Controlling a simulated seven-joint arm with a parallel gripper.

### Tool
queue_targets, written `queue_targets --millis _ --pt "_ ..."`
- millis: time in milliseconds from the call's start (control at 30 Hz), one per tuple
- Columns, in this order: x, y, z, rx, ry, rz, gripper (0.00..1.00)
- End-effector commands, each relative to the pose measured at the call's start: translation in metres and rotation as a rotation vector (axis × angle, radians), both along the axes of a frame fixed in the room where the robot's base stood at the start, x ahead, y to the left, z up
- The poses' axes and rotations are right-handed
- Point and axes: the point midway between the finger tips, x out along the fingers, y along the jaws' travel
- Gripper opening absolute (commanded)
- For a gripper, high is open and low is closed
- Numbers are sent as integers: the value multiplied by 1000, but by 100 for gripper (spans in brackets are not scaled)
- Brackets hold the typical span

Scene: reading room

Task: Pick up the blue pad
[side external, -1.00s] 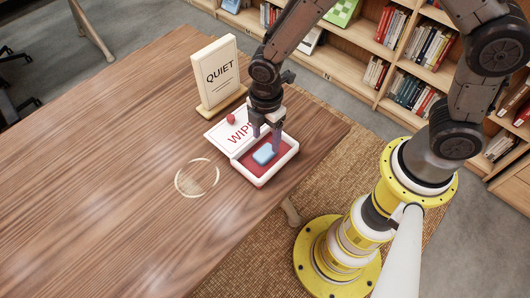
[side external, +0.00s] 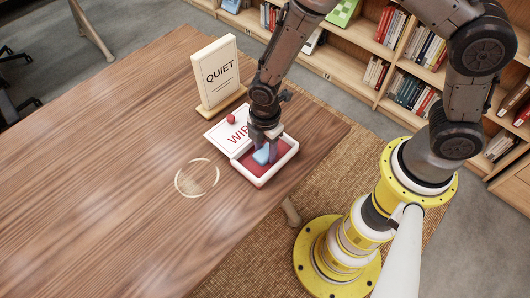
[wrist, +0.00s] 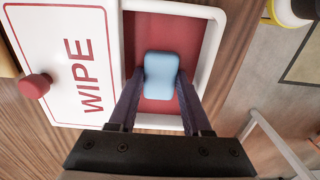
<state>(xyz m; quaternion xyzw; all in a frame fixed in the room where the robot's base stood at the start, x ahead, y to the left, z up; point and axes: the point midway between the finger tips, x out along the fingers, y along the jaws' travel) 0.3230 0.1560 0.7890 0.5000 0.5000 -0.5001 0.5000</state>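The blue pad (wrist: 161,75) lies on the red floor of a white-rimmed box (wrist: 168,5). In the side external view the pad (side external: 262,155) is partly hidden by my gripper (side external: 265,150). In the wrist view my gripper (wrist: 160,90) is open, with one finger on each side of the pad's near end. The fingers reach down into the box. I cannot tell how far the fingertips are above its floor.
The box's lid (wrist: 65,60), marked WIPE with a red knob (wrist: 35,86), lies open to the left. A QUIET sign (side external: 219,75) stands behind it. A pale ring mark (side external: 197,178) shows on the wooden table (side external: 110,180). The table's right edge is close to the box.

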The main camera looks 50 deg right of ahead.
Motion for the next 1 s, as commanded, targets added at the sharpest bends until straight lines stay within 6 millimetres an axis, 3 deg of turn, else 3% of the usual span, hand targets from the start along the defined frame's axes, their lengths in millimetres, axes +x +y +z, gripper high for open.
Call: queue_targets --millis 33,100,367,567,700,1000 --pt "0 0 0 0 0 0 9" --pt "0 0 0 0 0 0 0" --pt "0 0 1 0 -1 0 0" --pt "1 0 13 1 -3 0 0" --pt "1 1 33 2 -5 0 0" --pt "-41 -20 88 3 -6 0 0"
